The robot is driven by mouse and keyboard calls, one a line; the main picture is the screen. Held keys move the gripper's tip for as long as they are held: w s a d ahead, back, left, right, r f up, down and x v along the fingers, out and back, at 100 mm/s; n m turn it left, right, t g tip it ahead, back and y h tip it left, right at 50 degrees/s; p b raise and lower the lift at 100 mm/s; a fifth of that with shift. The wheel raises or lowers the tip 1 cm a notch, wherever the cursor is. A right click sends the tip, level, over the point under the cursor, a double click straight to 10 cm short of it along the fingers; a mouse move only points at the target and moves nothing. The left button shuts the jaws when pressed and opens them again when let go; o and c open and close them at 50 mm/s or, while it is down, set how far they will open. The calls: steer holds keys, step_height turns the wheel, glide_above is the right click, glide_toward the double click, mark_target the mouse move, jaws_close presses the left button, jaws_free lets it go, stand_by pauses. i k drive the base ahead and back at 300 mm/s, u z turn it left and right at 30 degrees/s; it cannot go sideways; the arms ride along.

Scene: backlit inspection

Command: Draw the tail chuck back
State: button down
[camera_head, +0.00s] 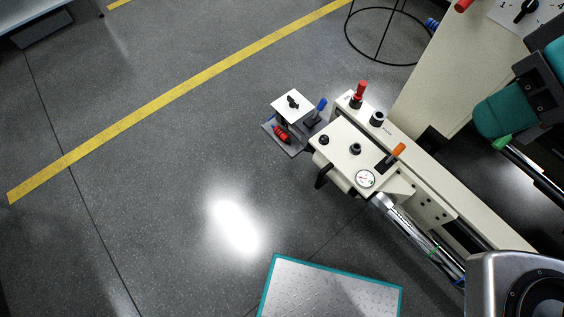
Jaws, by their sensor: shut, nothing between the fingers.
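The tail chuck unit (338,150) is a cream block on a long cream rail, right of centre. On its top are dark round knobs, an orange-handled lever (397,151) and a white dial gauge (365,178). A black handle (322,176) sticks out of its left side. A shiny clear, tube-like piece (405,220) runs from near its lower right end toward the lower right corner. Whether the chuck touches this piece is too small to tell.
A red-handled lever (360,90) stands at the rail's upper end, beside a small grey stand (292,104) with a blue lever. A teal-edged plate (330,290) lies below. A black wire ring stand (388,58) is at the top. The grey floor at left is clear.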

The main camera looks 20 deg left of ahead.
mark_target(351, 161)
steer(key=z, duration=1.05)
steer(key=k, duration=1.15)
steer(key=u, duration=0.35)
